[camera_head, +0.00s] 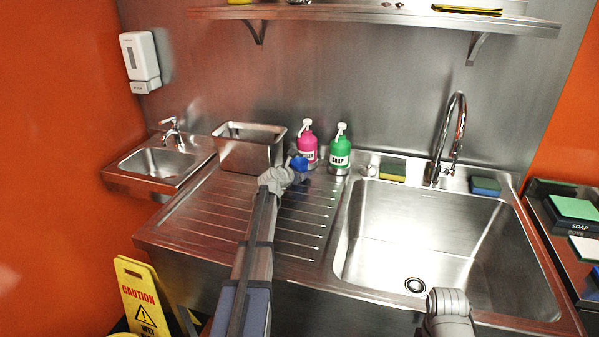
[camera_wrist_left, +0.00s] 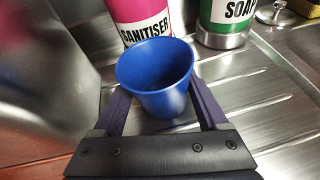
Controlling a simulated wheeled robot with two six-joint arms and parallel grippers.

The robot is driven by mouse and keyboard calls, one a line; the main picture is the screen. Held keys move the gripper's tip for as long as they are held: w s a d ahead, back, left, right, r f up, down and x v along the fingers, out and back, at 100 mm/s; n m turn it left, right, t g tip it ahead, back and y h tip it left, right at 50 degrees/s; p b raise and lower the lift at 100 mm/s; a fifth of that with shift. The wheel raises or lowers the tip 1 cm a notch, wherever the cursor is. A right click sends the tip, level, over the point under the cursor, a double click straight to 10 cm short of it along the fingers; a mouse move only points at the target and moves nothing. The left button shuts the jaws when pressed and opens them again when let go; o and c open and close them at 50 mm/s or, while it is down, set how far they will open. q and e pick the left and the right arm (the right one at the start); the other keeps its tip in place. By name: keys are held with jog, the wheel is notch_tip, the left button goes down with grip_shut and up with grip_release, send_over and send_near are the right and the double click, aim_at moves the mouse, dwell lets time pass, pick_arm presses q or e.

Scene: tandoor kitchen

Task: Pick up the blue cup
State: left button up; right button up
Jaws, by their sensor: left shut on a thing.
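The blue cup (camera_wrist_left: 152,97) is upright between the fingers of my left gripper (camera_wrist_left: 158,108) in the left wrist view. The fingers are shut on its two sides, and its open rim faces the camera. In the head view the cup (camera_head: 298,163) is small and partly hidden by my left gripper (camera_head: 293,168), in front of the pink bottle. Whether its base touches the drainboard is hard to tell. My right arm shows at the bottom of the head view over the sink's front, but its gripper fingers are not visible.
A pink sanitiser bottle (camera_head: 307,146) and a green soap bottle (camera_head: 340,152) stand just behind the cup. A steel container (camera_head: 247,157) is to the left.

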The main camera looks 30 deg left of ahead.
pick_arm(q)
jog(key=shift+r, duration=0.15)
jog(key=shift+s+r+p, duration=0.2)
jog(key=shift+r+p, duration=0.15)
jog(key=shift+p, duration=0.1)
notch_tip(320, 180, up, 7)
jog(key=p, duration=0.7)
jog(key=s+d, duration=0.1)
jog(key=s, duration=0.5)
jog(key=s+d, duration=0.2)
jog(key=s, duration=0.4)
jog(key=s+d+f+b, duration=0.1)
jog(key=s, duration=0.6)
jog(key=shift+d, duration=0.35)
jog(key=shift+s, duration=0.15)
